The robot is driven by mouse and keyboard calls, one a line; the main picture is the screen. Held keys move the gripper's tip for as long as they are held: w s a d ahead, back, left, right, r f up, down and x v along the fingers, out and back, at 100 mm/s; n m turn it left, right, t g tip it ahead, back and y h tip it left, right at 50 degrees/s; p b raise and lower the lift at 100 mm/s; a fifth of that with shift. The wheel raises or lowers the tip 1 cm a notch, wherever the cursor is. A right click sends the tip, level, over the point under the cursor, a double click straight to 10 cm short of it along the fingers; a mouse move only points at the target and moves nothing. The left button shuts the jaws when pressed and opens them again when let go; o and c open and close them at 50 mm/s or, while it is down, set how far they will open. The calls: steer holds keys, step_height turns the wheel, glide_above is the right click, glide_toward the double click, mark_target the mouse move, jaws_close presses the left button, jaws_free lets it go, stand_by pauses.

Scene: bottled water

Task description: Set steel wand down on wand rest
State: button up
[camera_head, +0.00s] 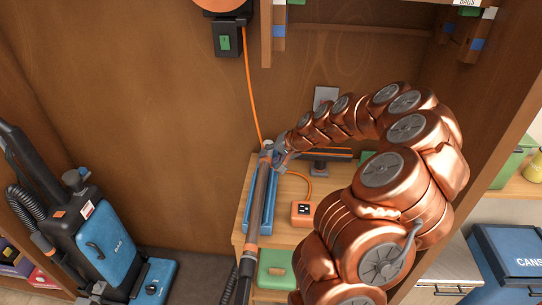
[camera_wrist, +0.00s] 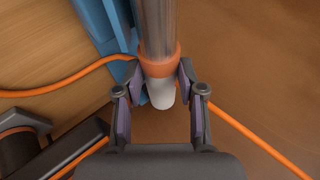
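The steel wand (camera_head: 259,195) is a long metal tube, darker and thicker toward its lower end. In the wrist view the steel wand (camera_wrist: 157,25) ends in an orange collar and a pale grey tip. My gripper (camera_head: 277,157) is at the wand's far end; in the wrist view my gripper (camera_wrist: 159,68) has a fingertip against each side of the collar. The blue wand rest (camera_head: 270,207) lies on a wooden surface, beneath and beside the wand. The wand rest (camera_wrist: 100,20) shows mostly left of the wand in the wrist view. Contact between wand and rest is unclear.
An orange power box (camera_head: 303,212) and green case (camera_head: 276,270) share the wooden shelf (camera_head: 294,185). An orange cord (camera_head: 250,90) hangs near my gripper. A blue vacuum (camera_head: 108,243) stands at left. A blue cans bin (camera_head: 515,262) is at right.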

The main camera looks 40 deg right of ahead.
steer(key=o, duration=0.5)
steer(key=shift+o, duration=0.2)
steer(key=s+d+r+p, duration=0.1)
steer(key=s+r, duration=0.2)
steer(key=r, duration=0.6)
steer(key=s+d+r+p, duration=0.1)
steer(key=s+r, duration=0.3)
steer(key=r, duration=0.5)
steer(key=shift+s+d, duration=0.3)
steer(key=shift+d, duration=0.05)
stand_by(0.3)
stand_by(0.4)
